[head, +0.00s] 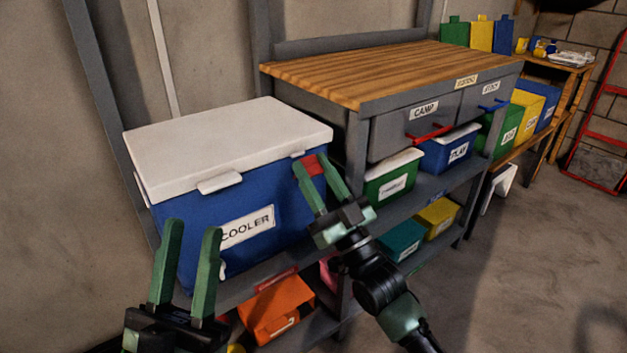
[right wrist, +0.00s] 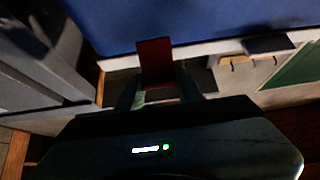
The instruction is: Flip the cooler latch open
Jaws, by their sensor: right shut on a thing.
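The cooler (head: 170,215) is a blue box with a closed white lid (head: 225,135) and a "COOLER" label. It stands on a grey shelf at the left in the head view. A red latch (head: 314,165) is at the cooler's right front, just under the lid edge. My right gripper (head: 312,162) is shut on this latch. In the right wrist view the red latch (right wrist: 154,60) shows between the fingers, against the blue side of the cooler (right wrist: 190,20). My left gripper (head: 193,230) is open and empty, in front of the cooler's lower left.
A workbench (head: 390,72) with a wooden top and grey drawers stands right of the cooler. Green and blue labelled bins fill the shelf below. An orange bin (head: 277,310) sits under the cooler. The floor (head: 540,250) at right is clear.

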